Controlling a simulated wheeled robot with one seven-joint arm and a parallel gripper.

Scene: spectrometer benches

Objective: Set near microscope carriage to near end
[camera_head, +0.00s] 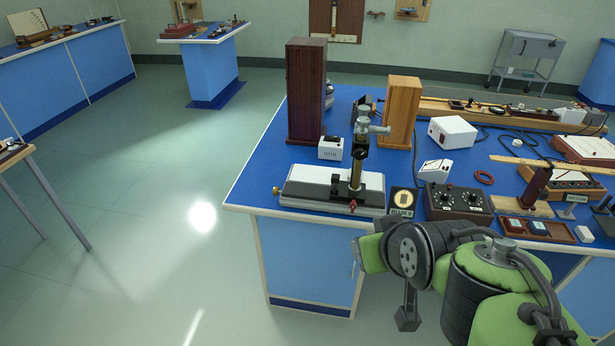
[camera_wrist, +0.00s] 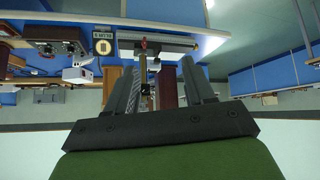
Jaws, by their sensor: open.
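The near travelling microscope (camera_head: 318,188) stands at the front left corner of the blue bench, with a long pale base and dark rails. Its carriage (camera_head: 347,187) carries an upright brass and black column and tube (camera_head: 358,150), right of the base's middle. A small red knob (camera_head: 352,206) shows at the carriage's front. In the upside-down wrist view, the base (camera_wrist: 170,46) and red knob (camera_wrist: 144,44) show beyond the fingers. My gripper (camera_wrist: 160,68) is open, with nothing visible between its fingers, and apart from the microscope.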

